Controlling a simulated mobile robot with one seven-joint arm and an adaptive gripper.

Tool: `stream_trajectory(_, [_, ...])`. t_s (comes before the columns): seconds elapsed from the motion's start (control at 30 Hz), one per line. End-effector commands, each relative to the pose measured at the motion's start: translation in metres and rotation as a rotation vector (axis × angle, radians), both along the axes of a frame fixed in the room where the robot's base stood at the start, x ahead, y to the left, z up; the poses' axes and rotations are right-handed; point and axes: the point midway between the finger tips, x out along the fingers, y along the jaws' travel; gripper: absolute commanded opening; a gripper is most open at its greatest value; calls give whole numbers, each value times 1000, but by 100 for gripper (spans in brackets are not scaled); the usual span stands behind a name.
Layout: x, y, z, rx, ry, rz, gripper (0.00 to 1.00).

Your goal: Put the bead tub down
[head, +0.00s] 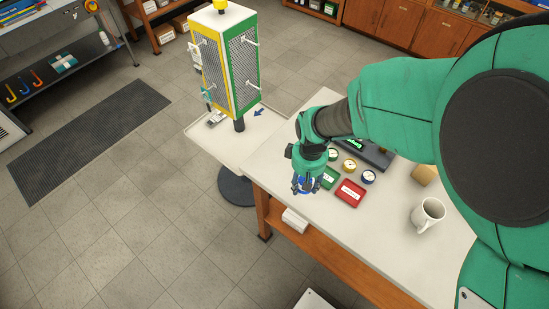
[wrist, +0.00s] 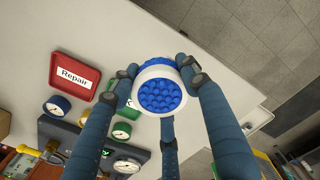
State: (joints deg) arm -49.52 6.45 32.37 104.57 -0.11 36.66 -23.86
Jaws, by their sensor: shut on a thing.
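The bead tub (wrist: 160,94) is a small white round tub with blue beads showing. In the wrist view it sits between my gripper's (wrist: 160,88) blue-grey fingers, which are shut on it. In the head view my gripper (head: 305,185) points down over the pale bench (head: 283,165) near its left end, beside the green tray (head: 328,180). Only a bit of blue shows between the fingers there, and the tub is mostly hidden. I cannot tell whether the tub touches the bench top.
A red tray (head: 350,193), labelled "Repair" in the wrist view (wrist: 74,76), lies right of my gripper. Several round gauges (head: 349,166) stand behind the trays, near a dark device (head: 376,157). A white mug (head: 428,215) is farther right. The bench's front edge is close.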

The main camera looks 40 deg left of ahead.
Motion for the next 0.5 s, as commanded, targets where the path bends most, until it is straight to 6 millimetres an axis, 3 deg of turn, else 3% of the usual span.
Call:
stream_trajectory(0.2, [-23,40,-1,1,-1,85,17])
stream_trajectory(0.5, [-32,54,-1,0,0,117,17])
